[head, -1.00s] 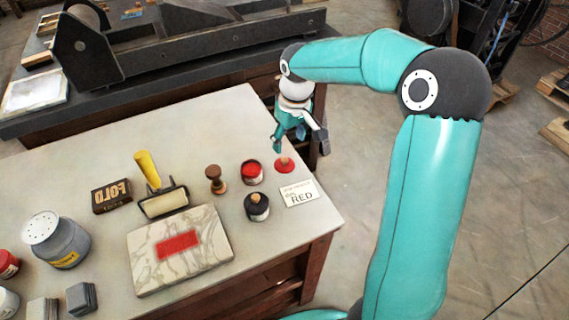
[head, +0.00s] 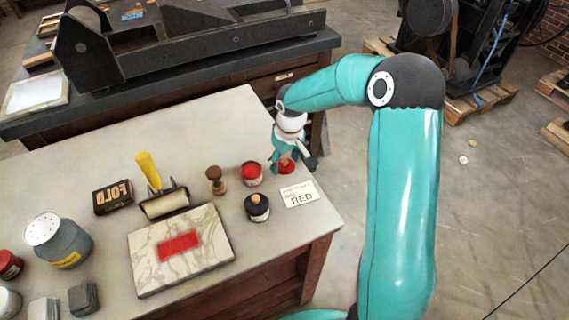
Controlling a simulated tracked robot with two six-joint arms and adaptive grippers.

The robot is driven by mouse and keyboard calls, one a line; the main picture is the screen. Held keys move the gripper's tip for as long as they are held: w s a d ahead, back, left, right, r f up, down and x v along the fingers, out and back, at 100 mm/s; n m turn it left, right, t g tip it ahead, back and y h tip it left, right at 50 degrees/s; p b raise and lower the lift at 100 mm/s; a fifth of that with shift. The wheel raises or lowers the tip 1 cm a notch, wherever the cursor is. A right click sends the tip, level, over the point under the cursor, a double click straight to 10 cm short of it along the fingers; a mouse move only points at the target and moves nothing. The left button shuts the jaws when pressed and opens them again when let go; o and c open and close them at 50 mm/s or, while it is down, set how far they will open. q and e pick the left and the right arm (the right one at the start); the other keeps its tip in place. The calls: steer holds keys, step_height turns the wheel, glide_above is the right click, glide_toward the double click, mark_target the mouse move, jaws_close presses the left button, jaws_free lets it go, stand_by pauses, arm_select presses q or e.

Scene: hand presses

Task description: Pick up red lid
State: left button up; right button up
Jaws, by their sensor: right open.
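The red lid (head: 286,165) with its small tan knob lies on the pale table near its right edge, partly covered by my gripper. My right gripper (head: 290,162) is low over the lid with its jaws open around or just above it; contact cannot be made out. The open red ink can (head: 251,174) stands just left of the lid. A white card reading RED (head: 300,194) lies in front of it. My left gripper is not in view.
A black jar with a tan knob (head: 257,207) and a wooden stamp (head: 215,180) stand nearby. A marble slab with a red patch (head: 205,262), a roller with yellow handle (head: 160,190) and a FOLD block (head: 113,196) lie left. The table's back middle (head: 200,125) is clear.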

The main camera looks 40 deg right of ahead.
steer(key=c, duration=1)
steer(key=shift+s, duration=0.1)
steer(key=shift+c, duration=0.6)
steer(key=shift+a, duration=0.1)
